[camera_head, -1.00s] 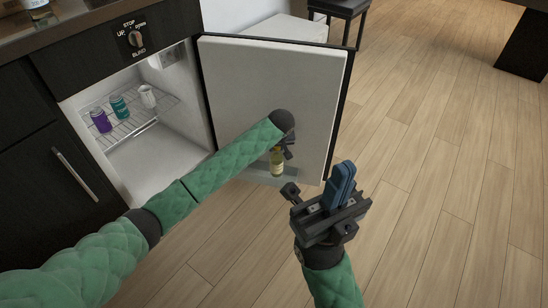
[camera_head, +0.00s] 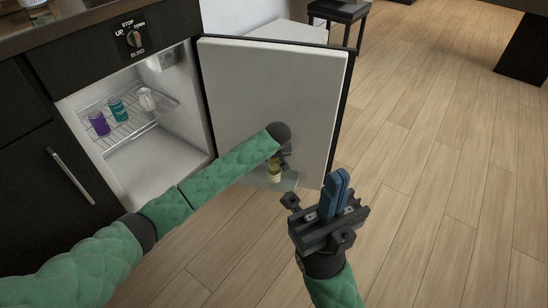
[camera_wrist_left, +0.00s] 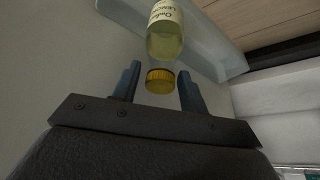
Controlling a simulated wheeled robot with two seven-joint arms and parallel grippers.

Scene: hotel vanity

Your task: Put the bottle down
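A small bottle (camera_head: 274,172) with pale yellow-green contents is at the clear shelf (camera_head: 288,182) low on the inside of the open fridge door. In the left wrist view the bottle (camera_wrist_left: 165,35) shows a cream label and a gold cap (camera_wrist_left: 160,80). My left gripper (camera_wrist_left: 158,88) has its two blue fingers on either side of the cap, with narrow gaps visible, so it looks open. In the head view my left gripper is mostly hidden behind its own wrist. My right gripper (camera_head: 336,193) is empty over the floor, its blue fingers close together.
The fridge door (camera_head: 270,85) stands wide open. Inside the fridge, a wire rack (camera_head: 125,125) holds a purple can (camera_head: 99,123), a teal can (camera_head: 118,110) and a white can (camera_head: 147,98). A dark stool (camera_head: 340,12) stands behind the door. The wooden floor at right is clear.

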